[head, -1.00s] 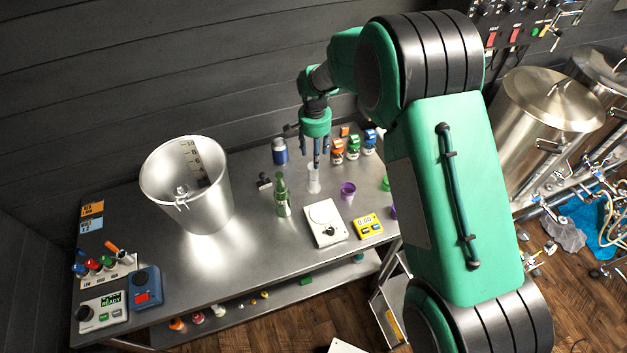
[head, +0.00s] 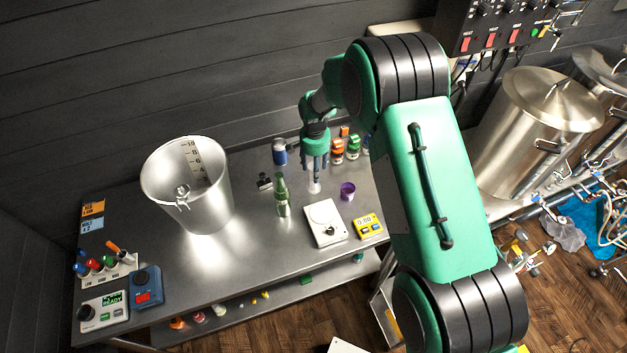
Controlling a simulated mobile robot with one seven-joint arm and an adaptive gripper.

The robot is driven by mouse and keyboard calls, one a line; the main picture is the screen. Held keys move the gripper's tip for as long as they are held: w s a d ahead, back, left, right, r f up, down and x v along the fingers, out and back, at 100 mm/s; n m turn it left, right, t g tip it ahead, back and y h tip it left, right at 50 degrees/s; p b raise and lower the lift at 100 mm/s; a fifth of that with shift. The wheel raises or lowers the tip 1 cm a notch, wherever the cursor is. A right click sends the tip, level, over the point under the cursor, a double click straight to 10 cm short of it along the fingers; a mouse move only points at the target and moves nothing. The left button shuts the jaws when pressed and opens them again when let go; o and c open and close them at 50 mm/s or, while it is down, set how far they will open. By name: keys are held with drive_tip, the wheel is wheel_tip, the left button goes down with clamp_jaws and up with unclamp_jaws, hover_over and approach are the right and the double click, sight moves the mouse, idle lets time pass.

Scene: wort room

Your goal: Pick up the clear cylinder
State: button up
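The clear cylinder (head: 314,187) stands upright on the steel table (head: 254,240), behind the white scale. Only its lower part shows; the fingers hide the upper part. My gripper (head: 315,176) points down directly over it, with its fingers reaching down beside the cylinder's upper part. I cannot tell whether the fingers touch it or have closed.
A green bottle (head: 282,197) stands just left of the cylinder, and a purple cup (head: 347,191) to its right. A blue-labelled jar (head: 279,152) and small orange and green jars (head: 353,147) stand behind. The white scale (head: 325,222) is in front. A large steel pot (head: 187,190) stands left.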

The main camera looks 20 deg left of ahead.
drive_tip(key=shift+f, duration=0.1)
drive_tip(key=shift+a+f+p, duration=0.2)
drive_tip(key=shift+f+p, duration=0.25)
drive_tip(key=shift+f, duration=2.05)
drive_tip(key=c, duration=1.3)
